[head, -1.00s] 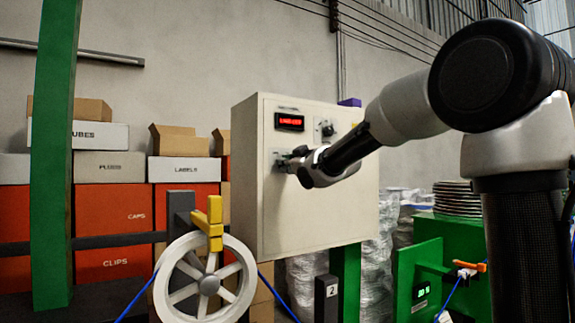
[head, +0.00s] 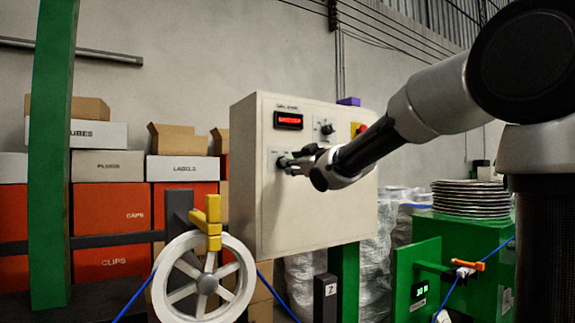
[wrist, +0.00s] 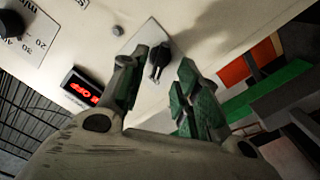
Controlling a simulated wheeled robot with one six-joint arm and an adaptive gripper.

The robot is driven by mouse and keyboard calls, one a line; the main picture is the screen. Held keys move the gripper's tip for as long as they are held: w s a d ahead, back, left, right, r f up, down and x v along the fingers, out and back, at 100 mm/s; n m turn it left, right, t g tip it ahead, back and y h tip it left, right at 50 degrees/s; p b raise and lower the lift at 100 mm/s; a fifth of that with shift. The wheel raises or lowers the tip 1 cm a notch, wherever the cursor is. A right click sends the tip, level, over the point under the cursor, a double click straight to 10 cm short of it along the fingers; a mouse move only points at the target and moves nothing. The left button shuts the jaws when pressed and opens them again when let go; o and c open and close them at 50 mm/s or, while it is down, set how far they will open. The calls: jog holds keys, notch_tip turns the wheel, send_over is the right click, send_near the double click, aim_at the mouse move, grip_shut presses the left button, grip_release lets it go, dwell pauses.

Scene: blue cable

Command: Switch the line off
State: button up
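The cream control cabinet (head: 300,215) stands in the middle of the head view. Its display (head: 288,120) glows red; in the wrist view the display (wrist: 82,88) shows letters that seem to include OFF. A black switch lever (wrist: 160,60) sits on a pale plate (wrist: 148,38) on the cabinet face. My gripper (head: 292,162) is in front of this plate. In the wrist view my gripper (wrist: 158,75) has its two green-padded fingers spread, with the lever showing in the gap near the tips. I see no finger clearly touching it.
A black knob (head: 327,129) and a red button (head: 361,128) are higher on the cabinet. A white spoked wheel (head: 206,285) with a yellow clamp (head: 208,222) stands at front left. Blue cable (head: 135,300) runs low. Boxes (head: 110,205) fill the left; green machinery (head: 425,275) stands right.

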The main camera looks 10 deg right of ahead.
jog(key=v, duration=0.7)
